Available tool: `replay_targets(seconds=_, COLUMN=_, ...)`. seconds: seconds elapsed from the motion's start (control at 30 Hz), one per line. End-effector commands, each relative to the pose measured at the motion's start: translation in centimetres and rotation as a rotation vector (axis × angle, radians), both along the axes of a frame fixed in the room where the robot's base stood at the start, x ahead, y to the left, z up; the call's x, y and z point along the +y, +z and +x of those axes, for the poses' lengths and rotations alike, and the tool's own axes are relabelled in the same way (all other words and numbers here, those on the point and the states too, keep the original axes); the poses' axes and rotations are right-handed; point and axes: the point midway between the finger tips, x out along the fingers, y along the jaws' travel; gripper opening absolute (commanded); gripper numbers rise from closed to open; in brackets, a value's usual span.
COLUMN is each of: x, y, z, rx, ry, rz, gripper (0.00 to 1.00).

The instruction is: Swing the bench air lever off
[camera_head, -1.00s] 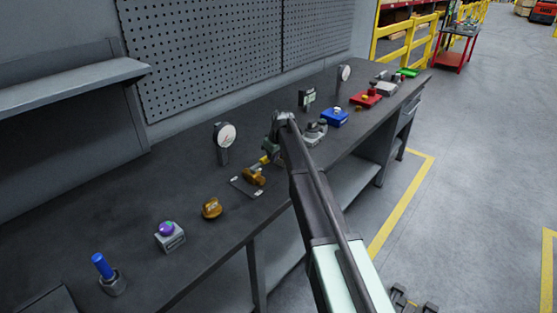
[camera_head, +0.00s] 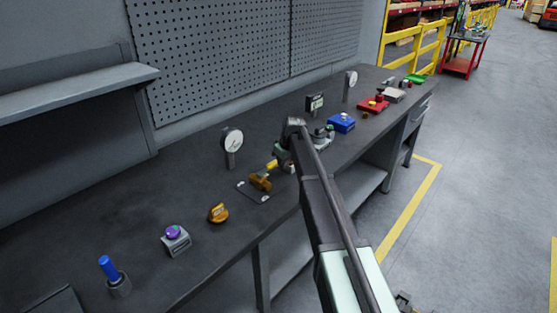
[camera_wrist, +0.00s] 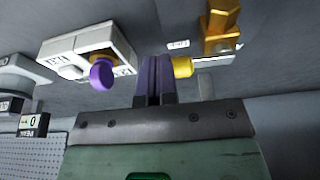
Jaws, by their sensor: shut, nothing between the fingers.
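The bench air lever is a brass valve body (camera_head: 260,183) with a short yellow handle (camera_head: 271,165), standing on the bench beside a marked plate. In the wrist view the brass body (camera_wrist: 222,25) is at the upper right and the yellow handle tip (camera_wrist: 182,66) lies just right of my fingers. My gripper (camera_wrist: 155,60) is shut and empty, its fingertips close beside the handle tip; I cannot tell whether they touch. In the head view my wrist (camera_head: 288,150) is just right of the handle, and the fingertips are hidden. A white label (camera_wrist: 178,44) sits near the handle.
A white box (camera_wrist: 88,42) with a purple knob (camera_wrist: 102,75) stands left of my fingers in the wrist view. A dial gauge (camera_head: 232,142) stands behind the valve. An orange knob (camera_head: 218,213) is nearer on the bench (camera_head: 110,220).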

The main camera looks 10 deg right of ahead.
Motion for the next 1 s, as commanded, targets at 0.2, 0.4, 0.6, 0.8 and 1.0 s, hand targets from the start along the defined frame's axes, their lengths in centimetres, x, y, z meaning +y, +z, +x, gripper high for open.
replay_targets(seconds=0.2, x=-1.2, y=6.6, z=-2.1, rx=0.000, ry=0.000, rz=0.000, gripper=0.00)
replay_targets(seconds=0.4, x=-1.9, y=10.0, z=-3.0, rx=-0.001, ry=0.001, rz=0.000, gripper=0.00)
replay_targets(seconds=0.6, x=-2.1, y=10.0, z=-3.2, rx=0.000, ry=-0.008, rz=0.002, gripper=0.00)
replay_targets(seconds=0.8, x=-1.0, y=9.2, z=-12.3, rx=0.133, ry=-0.308, rz=0.024, gripper=0.00)
replay_targets(seconds=1.0, x=3.4, y=7.5, z=-30.6, rx=0.259, ry=-0.567, rz=-0.032, gripper=0.00)
